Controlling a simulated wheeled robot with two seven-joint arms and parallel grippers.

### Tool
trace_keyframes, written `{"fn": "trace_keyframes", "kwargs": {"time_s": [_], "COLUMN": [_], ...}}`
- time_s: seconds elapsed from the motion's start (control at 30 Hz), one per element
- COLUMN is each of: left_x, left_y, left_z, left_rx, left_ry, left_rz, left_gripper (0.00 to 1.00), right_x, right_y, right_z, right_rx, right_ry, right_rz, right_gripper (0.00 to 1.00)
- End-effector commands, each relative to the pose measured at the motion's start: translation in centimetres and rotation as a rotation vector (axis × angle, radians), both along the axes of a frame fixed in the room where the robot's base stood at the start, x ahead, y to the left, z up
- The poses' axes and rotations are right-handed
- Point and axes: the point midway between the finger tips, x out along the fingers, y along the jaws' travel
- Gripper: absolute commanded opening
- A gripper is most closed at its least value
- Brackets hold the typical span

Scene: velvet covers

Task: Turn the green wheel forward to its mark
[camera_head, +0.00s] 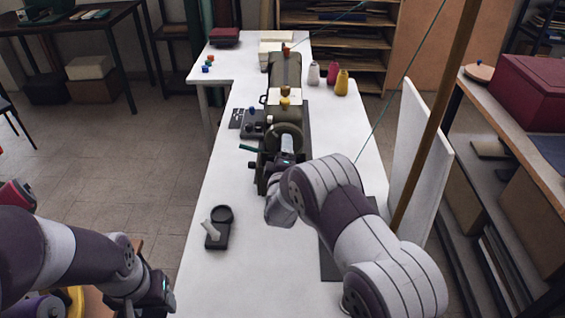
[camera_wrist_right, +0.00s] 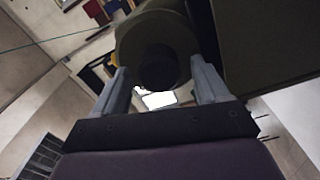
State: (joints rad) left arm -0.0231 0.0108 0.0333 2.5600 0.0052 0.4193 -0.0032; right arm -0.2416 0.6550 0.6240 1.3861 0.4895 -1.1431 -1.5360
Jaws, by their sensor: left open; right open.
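A dark olive-green wheel (camera_head: 283,138) sits on the near end of a sewing machine (camera_head: 284,72) on the white table. In the right wrist view the wheel (camera_wrist_right: 157,28) fills the top middle, with a dark round hub (camera_wrist_right: 160,68) in front. My right gripper (camera_wrist_right: 161,82) is open, with one finger on each side of the hub; I cannot tell whether they touch it. My right arm partly hides the wheel's lower part in the head view. I cannot make out the mark. My left gripper (camera_head: 158,296) is open and empty by the table's near left edge.
A small black stand with a ring (camera_head: 217,236) is on the near left of the white table (camera_head: 200,190). Thread cones (camera_head: 333,73) stand behind the machine on the right. A wooden post (camera_head: 432,110) and white panel (camera_head: 420,150) rise at the right. A teal rod (camera_head: 249,149) lies left of the wheel.

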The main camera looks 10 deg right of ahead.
Motion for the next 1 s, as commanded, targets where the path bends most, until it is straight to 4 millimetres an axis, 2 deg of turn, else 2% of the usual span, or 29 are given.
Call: {"fn": "trace_keyframes", "kwargs": {"time_s": [0.17, 0.3, 0.5, 0.63, 1.0], "left_x": [0.0, 0.0, 0.0, 0.0, 0.0], "left_y": [0.0, 0.0, 0.0, 0.0, 0.0], "left_z": [-0.5, -0.8, -1.0, -1.0, -1.0], "left_rx": [0.0, 0.0, 0.0, 0.0, 0.0], "left_ry": [0.0, 0.0, 0.0, 0.0, 0.0], "left_rz": [0.0, 0.0, 0.0, 0.0, 0.0], "left_gripper": [0.59, 0.59, 0.59, 0.59, 0.59], "right_x": [-3.6, -7.3, -10.9, -11.7, -11.7], "right_y": [0.8, 1.6, 2.3, 2.4, 2.4], "right_z": [-0.1, -0.1, 0.0, 0.0, 0.0], "right_rx": [-0.002, -0.002, -0.001, -0.001, 0.0], "right_ry": [0.002, 0.0, 0.0, -0.001, -0.001], "right_rz": [0.003, 0.004, 0.003, 0.001, 0.001], "right_gripper": [0.74, 0.74, 0.74, 0.74, 0.74]}}
